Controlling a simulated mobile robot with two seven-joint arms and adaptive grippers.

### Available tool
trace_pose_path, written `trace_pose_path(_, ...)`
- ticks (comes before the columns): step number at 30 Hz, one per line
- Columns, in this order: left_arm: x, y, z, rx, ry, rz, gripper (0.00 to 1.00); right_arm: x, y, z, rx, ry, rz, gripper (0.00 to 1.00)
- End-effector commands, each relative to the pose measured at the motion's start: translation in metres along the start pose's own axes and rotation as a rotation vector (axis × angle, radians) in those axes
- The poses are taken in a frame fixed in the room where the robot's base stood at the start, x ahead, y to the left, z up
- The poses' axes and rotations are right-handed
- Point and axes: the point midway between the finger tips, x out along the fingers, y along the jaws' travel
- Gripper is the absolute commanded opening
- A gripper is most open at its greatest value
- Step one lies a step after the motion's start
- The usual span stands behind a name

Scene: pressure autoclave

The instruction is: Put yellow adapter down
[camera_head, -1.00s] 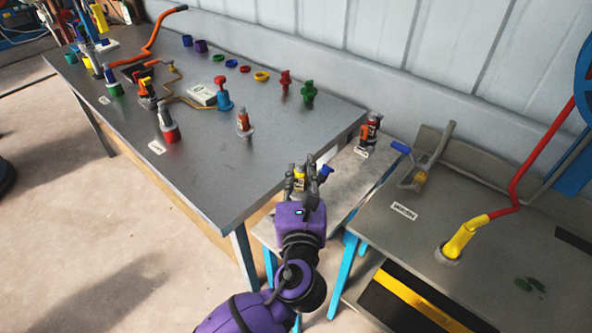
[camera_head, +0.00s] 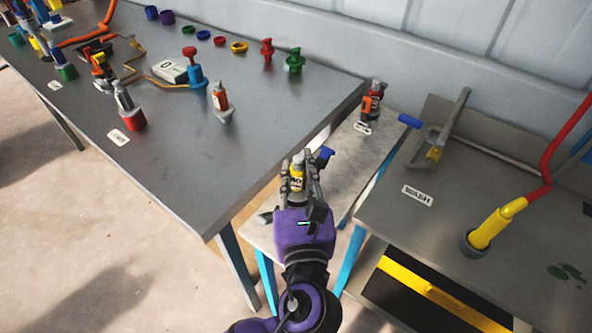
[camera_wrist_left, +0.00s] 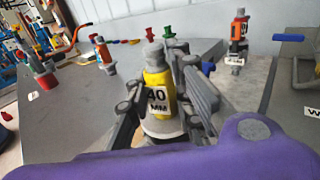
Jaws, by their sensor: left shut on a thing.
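The yellow adapter (camera_head: 297,181) with a "40 MM" label and grey ends is upright between the fingers of my left gripper (camera_head: 300,180). It also shows in the left wrist view (camera_wrist_left: 158,96), where my left gripper (camera_wrist_left: 165,105) is shut on it. In the head view, it is over the small side table (camera_head: 345,165) between the two larger tables. I cannot tell whether its base touches the tabletop. My right gripper is not in view.
An orange adapter (camera_head: 371,102) stands at the side table's back. A blue-handled part (camera_head: 326,153) is close behind my gripper. The large grey table (camera_head: 190,170) holds coloured caps and adapters. The right bench (camera_head: 390,215), labelled "WASH", bears a yellow-and-red handle (camera_head: 490,227).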

Motion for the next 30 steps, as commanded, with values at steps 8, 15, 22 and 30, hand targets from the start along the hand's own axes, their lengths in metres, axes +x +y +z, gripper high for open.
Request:
trace_pose_path(8, 0.0, 0.0, -0.005, 0.0, -0.001, 0.0, 0.0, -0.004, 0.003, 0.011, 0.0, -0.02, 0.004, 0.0)
trace_pose_path(15, 0.0, 0.0, -0.005, -0.001, 0.0, 0.0, 0.39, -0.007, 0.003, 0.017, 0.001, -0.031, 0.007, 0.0)
trace_pose_path(22, 0.0, 0.0, -0.004, -0.002, 0.0, -0.001, 0.39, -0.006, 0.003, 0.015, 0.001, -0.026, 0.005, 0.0)
trace_pose_path(30, -0.033, 0.0, -0.002, -0.003, 0.005, -0.001, 0.39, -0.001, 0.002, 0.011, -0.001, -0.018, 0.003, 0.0)
